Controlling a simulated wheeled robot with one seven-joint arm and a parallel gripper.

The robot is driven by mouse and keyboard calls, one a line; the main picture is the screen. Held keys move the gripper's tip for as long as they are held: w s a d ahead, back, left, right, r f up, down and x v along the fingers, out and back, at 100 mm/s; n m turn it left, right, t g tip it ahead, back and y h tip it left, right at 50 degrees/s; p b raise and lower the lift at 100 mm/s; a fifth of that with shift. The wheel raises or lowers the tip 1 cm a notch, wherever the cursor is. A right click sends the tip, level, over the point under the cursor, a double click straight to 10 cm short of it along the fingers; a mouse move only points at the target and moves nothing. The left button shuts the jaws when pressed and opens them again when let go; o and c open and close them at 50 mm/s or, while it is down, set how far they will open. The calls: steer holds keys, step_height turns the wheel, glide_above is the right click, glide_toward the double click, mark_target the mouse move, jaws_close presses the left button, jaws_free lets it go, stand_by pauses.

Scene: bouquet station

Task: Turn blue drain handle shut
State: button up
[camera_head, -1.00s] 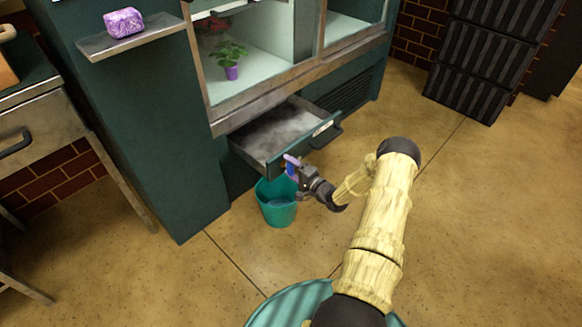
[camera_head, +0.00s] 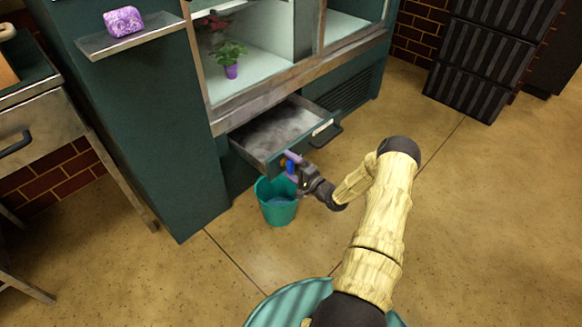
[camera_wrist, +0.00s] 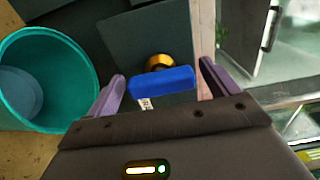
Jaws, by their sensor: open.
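The blue drain handle (camera_wrist: 162,84) shows in the wrist view, in front of a brass fitting (camera_wrist: 160,61) on the dark green drawer front. It lies crosswise in the picture, between the two purple fingers of my gripper (camera_wrist: 162,88). The fingers are open, with a gap visible on each side of the handle. In the head view my gripper (camera_head: 293,164) is at the front of the open drawer (camera_head: 262,164), and the blue handle (camera_head: 290,168) is partly hidden by it. A teal bucket (camera_head: 276,210) with bluish water in it stands on the floor below.
The drawer of the dark green cabinet (camera_head: 170,130) is pulled out. A purple patterned block (camera_head: 123,21) sits on a side shelf (camera_head: 135,37). A potted plant (camera_head: 231,72) stands inside the cabinet. The floor to the right (camera_head: 480,220) is clear.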

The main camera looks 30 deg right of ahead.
steer(key=p+v, duration=0.5)
steer(key=v, duration=1.2)
steer(key=shift+s, duration=0.2)
steer(key=shift+w+d+r, duration=0.1)
